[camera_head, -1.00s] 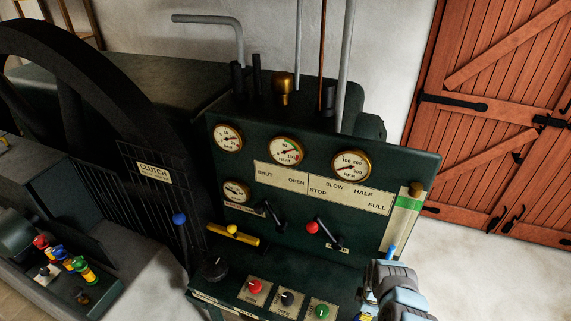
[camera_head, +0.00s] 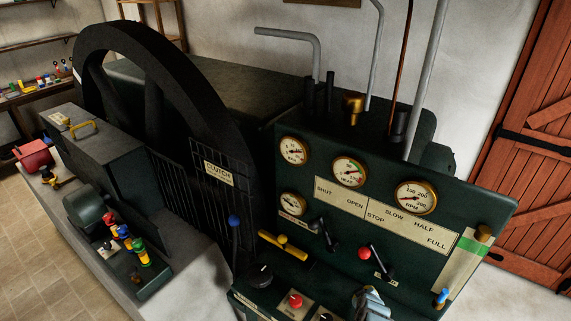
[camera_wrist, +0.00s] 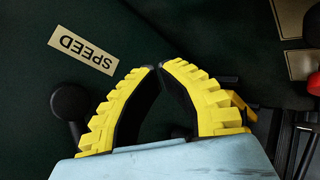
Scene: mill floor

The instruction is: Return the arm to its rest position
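My gripper (camera_wrist: 158,68) shows large in the wrist view. Its two yellow ribbed fingers meet at the tips, with nothing seen between them. A dark green surface with a SPEED plate (camera_wrist: 84,49) lies beyond it, and a black round knob (camera_wrist: 70,102) is beside its left finger. In the head view, a grey-blue part of my arm (camera_head: 371,303) shows at the bottom edge, below the red-knobbed lever (camera_head: 365,253). The gripper's fingers are not clear there.
The engine control panel (camera_head: 345,235) carries gauges, levers and buttons. A blue-knobbed lever (camera_head: 235,220) and a yellow handle (camera_head: 283,246) are to its left. A blue handle (camera_head: 442,296) is at its right. A large black flywheel (camera_head: 170,70) stands behind left. Tiled floor (camera_head: 50,245) is clear at lower left.

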